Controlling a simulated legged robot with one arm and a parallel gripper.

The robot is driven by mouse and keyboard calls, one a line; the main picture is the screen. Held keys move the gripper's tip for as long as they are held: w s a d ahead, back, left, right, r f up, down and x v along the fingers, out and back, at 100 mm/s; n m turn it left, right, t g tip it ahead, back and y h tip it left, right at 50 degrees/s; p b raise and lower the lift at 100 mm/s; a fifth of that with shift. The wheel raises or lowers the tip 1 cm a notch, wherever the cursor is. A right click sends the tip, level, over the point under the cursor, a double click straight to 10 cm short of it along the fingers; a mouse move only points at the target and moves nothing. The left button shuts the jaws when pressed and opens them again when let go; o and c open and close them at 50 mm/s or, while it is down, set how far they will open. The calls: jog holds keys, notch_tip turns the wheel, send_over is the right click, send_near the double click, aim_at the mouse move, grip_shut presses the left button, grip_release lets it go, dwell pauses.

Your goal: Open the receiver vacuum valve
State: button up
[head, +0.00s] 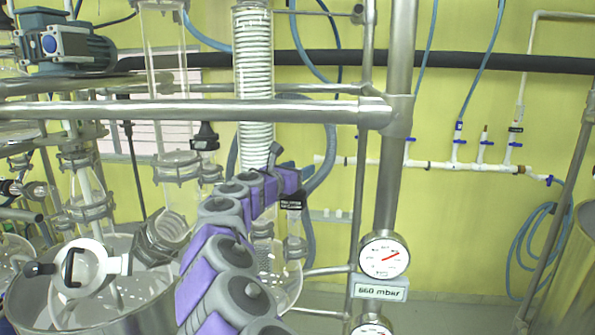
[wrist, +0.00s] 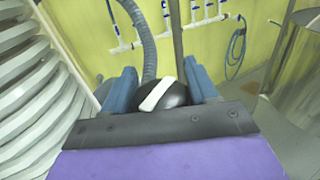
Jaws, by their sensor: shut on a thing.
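The receiver vacuum valve shows in the wrist view as a black rounded knob (wrist: 176,96) with a white bar across it. My gripper (wrist: 162,88) has its blue fingers on either side of the knob and is shut on it. In the head view my purple and grey arm reaches up from the bottom to my gripper (head: 279,170), beside the coiled glass column. The knob is mostly hidden there by my arm. A small black label (head: 290,201) with white text hangs just below my gripper; its wording is too small to read surely.
A glass column with a white coil (head: 253,85) stands close by the gripper. A steel rail (head: 200,110) and post (head: 396,150) frame the space. A gauge (head: 384,256) sits above a "660 mbar" plate (head: 380,288). Another black valve handle (head: 205,137) is left.

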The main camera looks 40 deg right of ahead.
jog(key=shift+f+t, duration=0.15)
jog(key=shift+t, duration=0.15)
jog(key=shift+w+n+t+y, duration=0.1)
jog(key=shift+n+t+y, duration=0.6)
jog(key=shift+n+t, duration=0.65)
jog(key=n+t+y, duration=0.1)
jog(key=t+b, duration=0.1)
jog(key=n+t+y+b, duration=0.1)
jog(key=shift+w+a+f+n+t+y, duration=0.1)
jog(key=shift+w+f+n+t+y, duration=0.05)
jog(key=shift+f+n+t+y, duration=0.15)
jog(key=n+t+y+b, duration=0.3)
jog(key=y, duration=0.1)
jog(key=shift+w+a+r, duration=0.15)
jog(key=shift+w+a, duration=0.05)
jog(key=shift+w, duration=0.05)
jog(key=shift+a+r+n+t+y+b, duration=0.15)
jog(key=shift+n+t+y+b, duration=0.3)
jog(key=shift+y, duration=0.05)
jog(key=o, duration=0.7)
jog(key=shift+w, duration=0.15)
jog(key=shift+o, duration=1.3)
